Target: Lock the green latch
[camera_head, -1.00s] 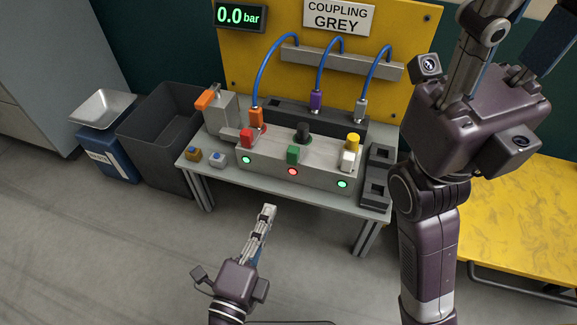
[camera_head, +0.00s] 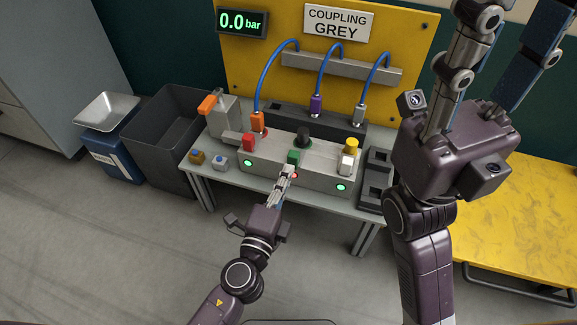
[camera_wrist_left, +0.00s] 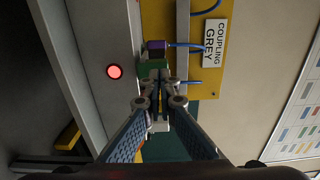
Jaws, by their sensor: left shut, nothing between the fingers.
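The green latch (camera_head: 293,156) stands on the front of the grey clamp block (camera_head: 260,162), above a lit red lamp (camera_head: 295,175). In the left wrist view the green latch (camera_wrist_left: 152,69) is just beyond my fingertips, with the red lamp (camera_wrist_left: 114,71) beside it. My left gripper (camera_head: 288,170) is shut and empty, its tips at or just in front of the latch. I cannot tell whether they touch. The tips partly cover the latch's lower part. My right gripper (camera_head: 505,50) is raised at the right, fingers spread and empty.
A red latch (camera_head: 249,142) and a white latch (camera_head: 346,162) stand either side, each above a green lamp. A black knob (camera_head: 303,137) is behind. Blue hoses run to the yellow panel (camera_head: 240,75). A dark bin (camera_head: 165,130) stands left.

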